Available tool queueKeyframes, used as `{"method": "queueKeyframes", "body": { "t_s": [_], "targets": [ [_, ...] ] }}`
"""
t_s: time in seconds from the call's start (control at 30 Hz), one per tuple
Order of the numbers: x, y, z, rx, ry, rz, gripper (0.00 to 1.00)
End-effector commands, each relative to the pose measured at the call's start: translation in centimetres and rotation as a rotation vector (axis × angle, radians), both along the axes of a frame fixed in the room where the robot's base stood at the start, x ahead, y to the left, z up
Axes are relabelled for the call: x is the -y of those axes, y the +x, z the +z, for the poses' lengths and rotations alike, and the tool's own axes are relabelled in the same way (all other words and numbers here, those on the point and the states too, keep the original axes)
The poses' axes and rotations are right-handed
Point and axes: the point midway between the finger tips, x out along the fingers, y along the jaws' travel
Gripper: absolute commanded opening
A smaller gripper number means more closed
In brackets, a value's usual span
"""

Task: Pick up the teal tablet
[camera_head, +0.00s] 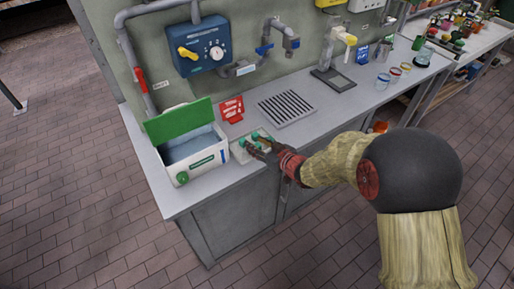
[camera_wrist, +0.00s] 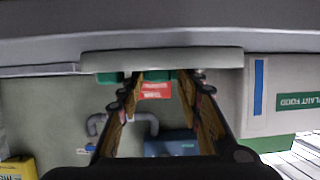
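Small teal pieces (camera_head: 243,143) stand on a shallow pale tray (camera_head: 238,155) near the counter's front edge, right of the white box. I cannot tell which piece is the teal tablet. My gripper (camera_head: 257,147) is low at the tray, partly covering it. The wrist view is upside down. It shows my gripper (camera_wrist: 163,88) open, fingers apart. A teal piece (camera_wrist: 160,75) shows between the fingertips, and another teal piece (camera_wrist: 110,77) lies outside the left finger. The tray's edge (camera_wrist: 160,61) is just beyond the tips. I cannot tell whether the fingers touch anything.
The white plant food box (camera_head: 190,158) with its green lid raised stands left of the tray. A red sign (camera_head: 231,110) stands behind it. A drain grate (camera_head: 287,107) lies to the right. A blue control box (camera_head: 203,47) hangs on the wall.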

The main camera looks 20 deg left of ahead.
Motion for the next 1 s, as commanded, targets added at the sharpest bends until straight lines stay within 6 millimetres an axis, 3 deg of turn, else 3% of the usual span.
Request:
{"method": "queueKeyframes", "body": {
  "t_s": [0.5,0.77,1.0],
  "targets": [
    [0.0,0.0,0.0,0.0,0.0,0.0,0.04],
    [0.0,0.0,0.1,0.0,0.0,0.0,0.04],
    [0.0,0.0,2.0,0.002,0.001,0.0,0.04]
  ]
}}
